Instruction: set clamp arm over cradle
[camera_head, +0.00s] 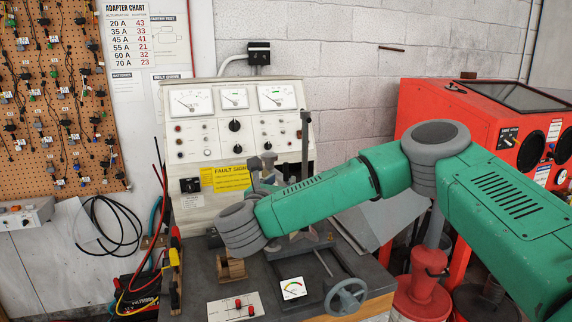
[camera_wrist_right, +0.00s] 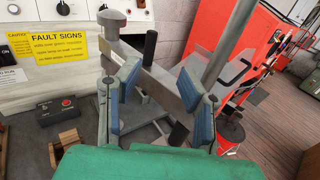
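The grey clamp arm (camera_wrist_right: 150,75) runs diagonally across the right wrist view, with a black upright handle (camera_wrist_right: 150,47) on it. A grey upright post (camera_head: 305,140) stands behind my right arm in the head view. My right gripper (camera_wrist_right: 160,92) has blue-padded fingers spread wide, with the clamp arm's bar showing between and beyond them. I cannot tell whether either finger touches it. In the head view my green right arm hides most of the gripper and clamp. Grey fixture parts (camera_head: 300,243) show below the wrist; the cradle is not clearly distinguishable. My left gripper is out of view.
The test panel (camera_head: 235,120) with gauges stands behind the bench. A handwheel (camera_head: 345,297), a small meter (camera_head: 292,288) and a wooden block (camera_head: 230,267) are at the bench front. A red cabinet (camera_head: 420,110) stands to the right. Cables and a battery (camera_head: 135,292) are at left.

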